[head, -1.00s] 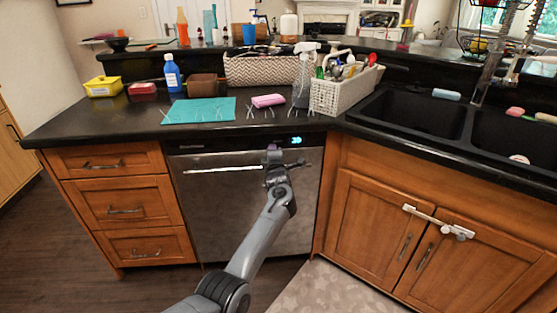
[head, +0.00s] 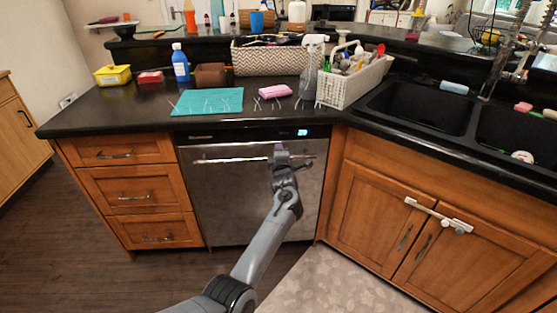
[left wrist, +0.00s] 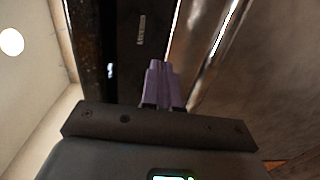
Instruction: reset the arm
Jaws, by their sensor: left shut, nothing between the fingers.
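My left arm reaches up from the bottom of the head view, with its left gripper (head: 279,151) in front of the dishwasher (head: 232,205), near the handle (head: 225,160). In the left wrist view the purple fingers of the left gripper (left wrist: 160,72) are together with nothing between them. The dishwasher's control strip (left wrist: 140,40) and shiny handle (left wrist: 220,30) lie just beyond them. I cannot tell whether the fingers touch the dishwasher. My right gripper is in neither view.
The black counter (head: 110,115) overhangs above the dishwasher. It holds a teal mat (head: 207,101), a pink sponge (head: 275,91), a spray bottle (head: 310,75) and a white basket (head: 352,82). A double sink (head: 420,108) is at right. Open floor (head: 85,240) lies at left.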

